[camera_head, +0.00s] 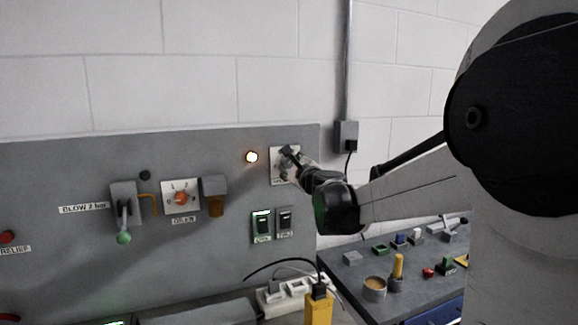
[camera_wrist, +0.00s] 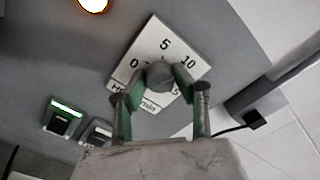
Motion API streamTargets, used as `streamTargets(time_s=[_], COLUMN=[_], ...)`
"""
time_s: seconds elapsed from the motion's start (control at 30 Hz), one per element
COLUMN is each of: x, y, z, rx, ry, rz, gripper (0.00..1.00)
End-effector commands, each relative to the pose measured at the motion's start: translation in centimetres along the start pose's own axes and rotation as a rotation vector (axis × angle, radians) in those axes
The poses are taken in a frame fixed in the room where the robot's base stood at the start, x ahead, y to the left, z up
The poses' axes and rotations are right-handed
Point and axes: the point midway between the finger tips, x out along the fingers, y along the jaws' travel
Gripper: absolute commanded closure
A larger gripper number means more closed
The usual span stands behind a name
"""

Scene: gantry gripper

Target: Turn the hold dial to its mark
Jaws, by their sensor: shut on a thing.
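The hold dial is a grey round knob (camera_wrist: 159,74) on a white square plate (camera_wrist: 188,56) marked 0, 5, 10 and 15 min, with a label partly hidden below. In the wrist view my gripper (camera_wrist: 160,78) is shut on the knob, one green-sided finger on each side. My fingers hide where the knob points and part of the plate. In the head view my gripper (camera_head: 290,156) reaches the dial plate (camera_head: 277,167) at the panel's right end, and the fingers cover most of the dial.
A lit amber lamp (camera_head: 251,157) sits left of the dial. Two rocker switches, one lit green (camera_head: 261,225), are below. A bench (camera_head: 345,272) with small objects stands lower right.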

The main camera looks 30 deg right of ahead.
Motion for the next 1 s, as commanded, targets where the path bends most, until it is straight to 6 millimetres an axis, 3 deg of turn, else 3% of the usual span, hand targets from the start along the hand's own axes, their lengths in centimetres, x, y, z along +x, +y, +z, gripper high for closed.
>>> streamTargets(time_s=[0.3, 0.33, 0.47, 0.77, 1.0], x=[0.0, 0.0, 0.0, -0.2, -2.8], y=[0.0, 0.0, 0.0, 0.0, 0.0], z=[0.0, 0.0, 0.0, 0.0, -0.1], rx=[0.000, 0.000, 0.000, 0.000, 0.000], ry=[0.000, 0.000, 0.000, 0.000, 0.001], rz=[0.000, 0.000, 0.000, 0.000, -0.001], gripper=[0.99, 0.70, 0.54, 0.54, 0.54])
